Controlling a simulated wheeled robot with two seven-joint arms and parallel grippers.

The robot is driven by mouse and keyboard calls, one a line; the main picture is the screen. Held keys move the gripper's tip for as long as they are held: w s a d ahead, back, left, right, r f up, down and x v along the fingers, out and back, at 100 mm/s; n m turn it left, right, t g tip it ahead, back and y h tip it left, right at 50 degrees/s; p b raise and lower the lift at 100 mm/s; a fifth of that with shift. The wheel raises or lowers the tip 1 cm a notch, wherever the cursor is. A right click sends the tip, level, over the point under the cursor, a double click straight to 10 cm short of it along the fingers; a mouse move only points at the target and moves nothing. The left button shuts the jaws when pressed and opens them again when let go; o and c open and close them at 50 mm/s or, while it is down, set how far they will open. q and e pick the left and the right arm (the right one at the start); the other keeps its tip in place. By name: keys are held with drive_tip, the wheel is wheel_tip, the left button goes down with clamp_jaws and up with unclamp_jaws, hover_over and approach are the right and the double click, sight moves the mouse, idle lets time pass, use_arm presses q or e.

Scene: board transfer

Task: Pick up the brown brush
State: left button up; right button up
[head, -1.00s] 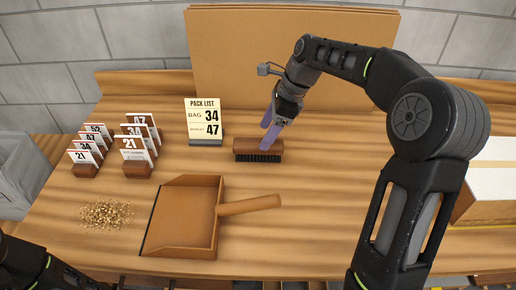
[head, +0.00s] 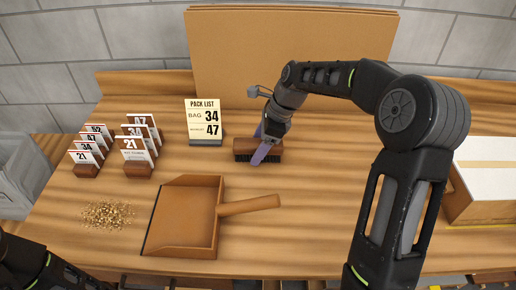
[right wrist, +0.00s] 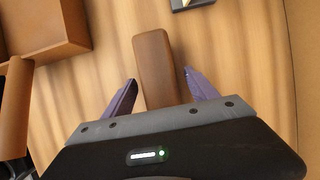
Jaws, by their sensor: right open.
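The brown brush (head: 243,146) lies on the table with its dark bristles down, behind the dustpan's handle. My right gripper (head: 262,147) is open and low over the brush, with its purple fingers on either side of it. In the right wrist view the brush block (right wrist: 154,62) runs between the two open fingers (right wrist: 158,92), with a gap on each side. My left gripper is not in view; only part of my left arm shows at the lower left.
A brown dustpan (head: 187,222) lies in front of the brush, beside a pile of golden bits (head: 107,214). A pack list sign (head: 204,118), numbered cards in wooden holders (head: 138,170), a cardboard panel (head: 290,50) and a box (head: 490,185) stand around. The table's right middle is clear.

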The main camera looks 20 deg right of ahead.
drive_tip(key=shift+c, duration=0.4)
clamp_jaws()
idle(0.6)
